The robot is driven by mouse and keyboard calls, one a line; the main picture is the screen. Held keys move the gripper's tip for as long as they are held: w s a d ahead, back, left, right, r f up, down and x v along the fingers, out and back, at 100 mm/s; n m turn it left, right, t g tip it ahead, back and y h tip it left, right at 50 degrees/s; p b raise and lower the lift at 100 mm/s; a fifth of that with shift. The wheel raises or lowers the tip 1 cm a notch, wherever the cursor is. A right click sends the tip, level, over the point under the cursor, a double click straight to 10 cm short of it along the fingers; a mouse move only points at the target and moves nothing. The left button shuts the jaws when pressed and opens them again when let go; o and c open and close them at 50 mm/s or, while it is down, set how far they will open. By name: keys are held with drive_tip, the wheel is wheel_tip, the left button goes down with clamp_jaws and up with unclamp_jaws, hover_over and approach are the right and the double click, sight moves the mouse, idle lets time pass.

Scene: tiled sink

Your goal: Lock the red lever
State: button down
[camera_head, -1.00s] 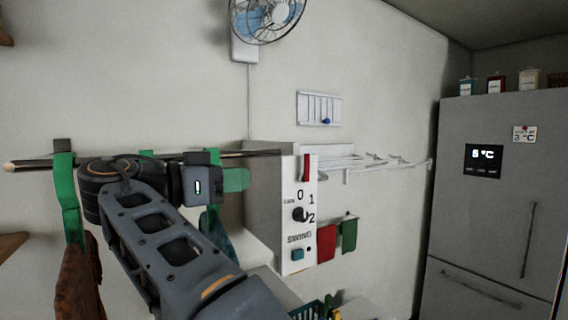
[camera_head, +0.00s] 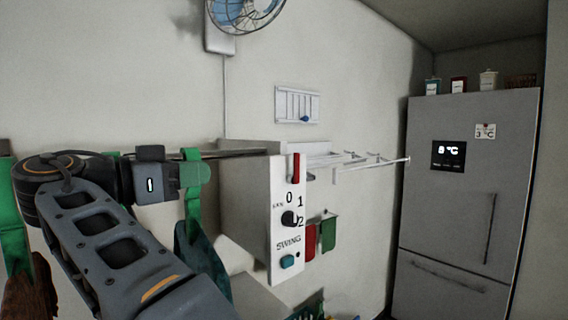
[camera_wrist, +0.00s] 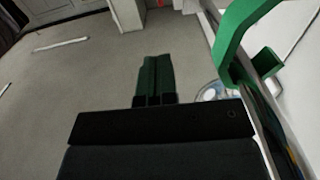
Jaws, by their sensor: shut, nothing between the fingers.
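The red lever (camera_head: 296,168) is a narrow upright bar at the top of the front panel of a white control box (camera_head: 288,262). Below it on the panel are a black knob marked 0, 1 and 2 and a teal button marked SWING. My gripper (camera_head: 203,174) is left of the box, with its green fingers pointing right, apart from the lever. In the wrist view its green fingers (camera_wrist: 155,76) are together with nothing between them. A small red patch (camera_wrist: 160,3) shows at the top edge there; I cannot tell if it is the lever.
A dark rail (camera_head: 225,154) with green hooks and hanging cloths runs beside my arm. A white rack (camera_head: 350,160) and red and green cloths (camera_head: 329,233) are right of the box. A grey fridge (camera_head: 455,225) stands at the right. A green hook (camera_wrist: 232,40) is close in the wrist view.

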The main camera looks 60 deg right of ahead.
sight(294, 162)
drive_tip(key=p+x, duration=0.4)
drive_tip(key=x, duration=1.5)
drive_tip(key=shift+d, duration=0.15)
